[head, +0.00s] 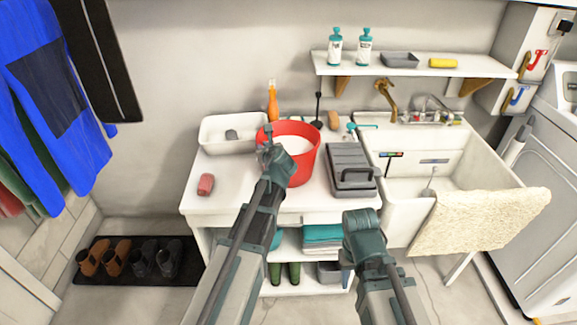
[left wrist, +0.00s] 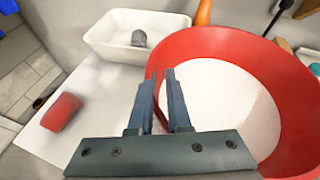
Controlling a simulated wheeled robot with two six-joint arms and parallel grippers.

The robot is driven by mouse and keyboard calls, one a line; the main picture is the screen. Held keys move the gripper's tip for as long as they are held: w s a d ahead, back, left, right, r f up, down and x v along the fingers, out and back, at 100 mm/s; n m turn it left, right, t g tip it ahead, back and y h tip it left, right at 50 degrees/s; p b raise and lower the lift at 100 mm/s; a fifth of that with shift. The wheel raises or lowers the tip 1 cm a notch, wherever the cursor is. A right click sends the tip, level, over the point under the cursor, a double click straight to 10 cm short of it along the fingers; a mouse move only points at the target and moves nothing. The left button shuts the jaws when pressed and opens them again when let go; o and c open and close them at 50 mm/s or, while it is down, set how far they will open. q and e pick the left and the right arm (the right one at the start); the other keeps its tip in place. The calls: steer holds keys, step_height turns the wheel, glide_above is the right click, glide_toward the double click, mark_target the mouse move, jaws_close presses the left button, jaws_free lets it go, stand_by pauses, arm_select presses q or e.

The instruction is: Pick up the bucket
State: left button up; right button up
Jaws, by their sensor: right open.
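The red bucket (head: 292,168) stands upright on the white counter, with a white inside showing. It fills the right of the left wrist view (left wrist: 285,75). My left gripper (head: 264,146) is at the bucket's left rim. In the left wrist view its two fingers (left wrist: 163,100) are close together, one on each side of the red wall, and look shut on it. The bucket's near left side is partly hidden by this gripper. My right gripper (head: 362,222) is in front of the counter, apart from the bucket. It is open, though its fingers are hard to make out.
A white basin (head: 218,147) stands left of the bucket and a red block (head: 205,184) lies at the counter's left. A grey case (head: 350,160) is close on the right. An orange bottle (head: 272,103) stands behind. The sink (head: 405,195) is farther right.

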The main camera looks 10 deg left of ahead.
arm_select(q)
jaws_close()
stand_by(1.2)
steer(key=shift+r, duration=0.15)
step_height(320, 180, up, 10)
steer(key=p, duration=1)
steer(key=shift+d, duration=0.1)
